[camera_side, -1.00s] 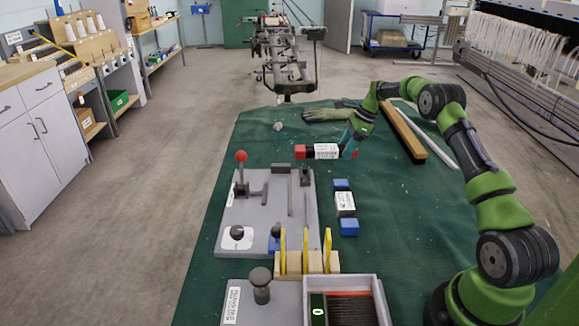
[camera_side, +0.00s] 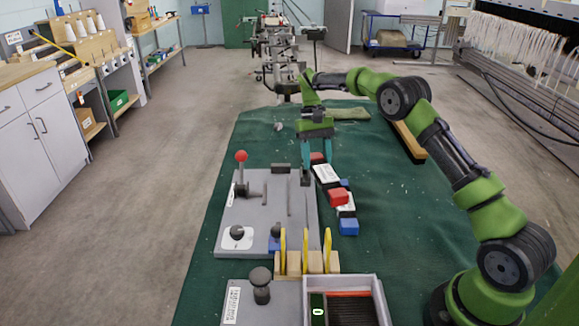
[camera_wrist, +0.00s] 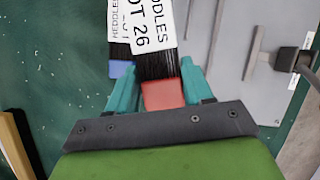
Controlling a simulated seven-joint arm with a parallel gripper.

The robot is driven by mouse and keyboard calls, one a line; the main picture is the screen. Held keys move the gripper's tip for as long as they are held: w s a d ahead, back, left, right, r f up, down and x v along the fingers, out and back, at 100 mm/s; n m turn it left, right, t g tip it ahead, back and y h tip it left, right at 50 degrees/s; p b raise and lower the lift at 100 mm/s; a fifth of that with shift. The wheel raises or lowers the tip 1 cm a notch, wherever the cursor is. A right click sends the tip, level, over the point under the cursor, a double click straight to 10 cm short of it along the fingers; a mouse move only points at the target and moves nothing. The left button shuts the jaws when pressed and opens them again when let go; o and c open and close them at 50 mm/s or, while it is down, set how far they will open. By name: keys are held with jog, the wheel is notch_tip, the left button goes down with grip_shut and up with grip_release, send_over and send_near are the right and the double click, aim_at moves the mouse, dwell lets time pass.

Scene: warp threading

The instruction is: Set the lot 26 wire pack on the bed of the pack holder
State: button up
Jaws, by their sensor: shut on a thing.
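The lot 26 wire pack (camera_side: 326,174) has red end blocks and a white label; in the wrist view its label (camera_wrist: 150,30) reads "LOT 26". My gripper (camera_side: 318,158) is shut on its far red end, and the red block (camera_wrist: 165,96) shows between the teal fingers. The pack points toward the side camera, just right of the pack holder (camera_side: 256,211). The holder is a grey plate with a red-knobbed lever, uprights and a black knob. In the side view the held pack overlaps a blue-ended pack (camera_side: 348,227) and partly hides it.
Yellow fins on a wooden block (camera_side: 306,262) stand at the holder's near edge. Nearer are a tray (camera_side: 350,283) and a grey plate with a dark knob (camera_side: 261,288). A wooden bar (camera_side: 409,142) lies at the right. Green cloth is clear right of the blue-ended pack.

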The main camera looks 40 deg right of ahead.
aim_at(313, 174)
jog(key=a+n, duration=0.1)
jog(key=n, duration=0.1)
jog(key=a+n+h, duration=0.1)
jog(key=n, duration=0.1)
jog(key=a+n+h, duration=0.1)
jog(key=n, duration=0.1)
jog(key=shift+s+a+r+g, duration=0.3)
jog(key=shift+a, duration=0.05)
jog(key=a+n+t+h, duration=0.3)
jog(key=a+n+t, duration=0.7)
jog(key=n, duration=1.7)
jog(key=shift+a+f+g, duration=0.35)
jog(key=shift+f, duration=0.45)
jog(key=shift+a+f+g, duration=0.3)
jog(key=shift+f+g, duration=0.1)
jog(key=shift+f, duration=0.45)
jog(key=shift+a+f+g, duration=0.35)
jog(key=shift+f, duration=0.45)
jog(key=shift+f, duration=0.8)
jog(key=o, duration=1.8)
